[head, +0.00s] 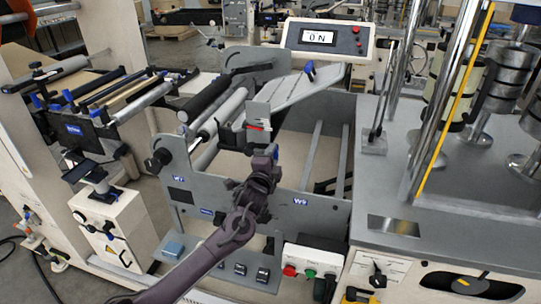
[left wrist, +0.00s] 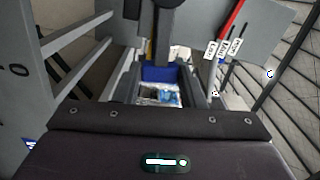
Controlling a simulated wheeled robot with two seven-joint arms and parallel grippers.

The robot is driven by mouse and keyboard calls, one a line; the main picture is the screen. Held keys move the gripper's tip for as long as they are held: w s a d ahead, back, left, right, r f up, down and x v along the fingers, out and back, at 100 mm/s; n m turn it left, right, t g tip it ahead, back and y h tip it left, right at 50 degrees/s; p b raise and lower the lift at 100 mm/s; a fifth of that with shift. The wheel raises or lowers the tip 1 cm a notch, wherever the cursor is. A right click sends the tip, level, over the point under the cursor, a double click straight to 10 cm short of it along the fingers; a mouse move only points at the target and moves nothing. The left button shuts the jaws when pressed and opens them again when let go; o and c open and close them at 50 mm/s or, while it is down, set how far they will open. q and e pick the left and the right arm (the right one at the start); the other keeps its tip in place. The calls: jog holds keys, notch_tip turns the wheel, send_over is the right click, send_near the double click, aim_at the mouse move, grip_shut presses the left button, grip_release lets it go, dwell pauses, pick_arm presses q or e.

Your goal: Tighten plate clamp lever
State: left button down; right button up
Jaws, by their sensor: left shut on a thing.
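My left gripper (head: 265,155) is raised in front of the grey machine frame, just below a small grey upright plate (head: 260,114) with a red mark. The plate also shows in the left wrist view (left wrist: 262,30), with its red edge and small white labels. In the left wrist view, a dark bar with a blue part (left wrist: 160,73) lies straight ahead of the gripper body. I take this to be the clamp lever; the gripper is shut on it. In the head view the gripper hides the lever. I cannot tell the lever's exact angle. My right gripper is not in view.
Dark and light rollers (head: 205,97) lie left of the plate. A grey table with metal posts (head: 450,220) is at the right. A push-button box (head: 313,262) sits low in front. The frame's middle is open between its rails.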

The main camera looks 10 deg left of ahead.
pick_arm(q)
jog(key=shift+f+m, duration=0.65)
jog(key=shift+m, duration=0.15)
jog(key=c, duration=0.9)
grip_release()
jog(key=shift+s+a+b, duration=0.1)
jog(key=shift+s+b, duration=0.95)
jog(key=shift+s, duration=2.85)
